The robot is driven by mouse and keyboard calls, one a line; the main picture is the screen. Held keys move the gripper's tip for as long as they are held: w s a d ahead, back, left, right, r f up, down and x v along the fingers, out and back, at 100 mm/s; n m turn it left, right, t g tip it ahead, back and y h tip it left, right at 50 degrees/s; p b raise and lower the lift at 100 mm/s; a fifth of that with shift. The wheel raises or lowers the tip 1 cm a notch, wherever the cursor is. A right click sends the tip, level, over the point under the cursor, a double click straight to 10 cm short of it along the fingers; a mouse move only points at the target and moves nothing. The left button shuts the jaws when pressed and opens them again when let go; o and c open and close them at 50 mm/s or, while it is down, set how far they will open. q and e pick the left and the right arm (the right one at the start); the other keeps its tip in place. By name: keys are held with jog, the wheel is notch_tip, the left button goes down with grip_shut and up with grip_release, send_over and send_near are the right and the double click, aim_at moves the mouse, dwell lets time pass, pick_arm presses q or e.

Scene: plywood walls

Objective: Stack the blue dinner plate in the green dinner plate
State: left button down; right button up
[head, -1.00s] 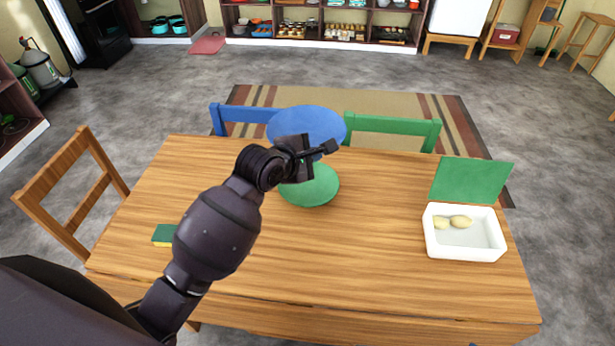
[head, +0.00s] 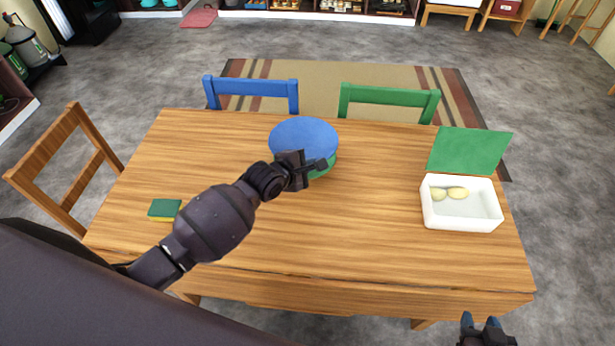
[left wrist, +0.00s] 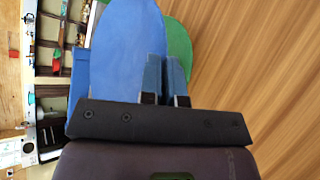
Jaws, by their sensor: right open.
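The blue dinner plate (head: 303,137) is over the green dinner plate (head: 324,168) at the far middle of the table. The green plate shows only as a strip below the blue one; I cannot tell whether they touch. My left gripper (head: 318,166) is shut on the near rim of the blue plate. In the left wrist view, the blue plate (left wrist: 125,45) runs to between the fingers (left wrist: 166,78), with part of the green plate (left wrist: 178,42) behind it. My right gripper (head: 481,322) is open and empty at the bottom right, off the table.
A white box (head: 460,212) with a green lid and yellowish food stands at the table's right. A green and yellow sponge (head: 164,209) lies at the left. Blue (head: 252,87) and green (head: 389,95) chairs stand behind. The table's middle right is clear.

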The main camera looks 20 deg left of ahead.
pick_arm(q)
notch_tip(320, 180, down, 4)
jog(key=shift+f+b, duration=0.2)
jog(key=shift+b, duration=0.15)
jog(key=shift+f, duration=0.3)
pick_arm(e)
jog(key=shift+s+f, duration=0.6)
jog(key=shift+f, duration=0.3)
pick_arm(q)
jog(key=shift+f, duration=0.15)
pick_arm(e)
jog(key=shift+w, duration=0.15)
pick_arm(q)
jog(key=shift+f, duration=0.4)
pick_arm(e)
jog(key=shift+w+r, duration=0.2)
jog(key=shift+w, duration=0.2)
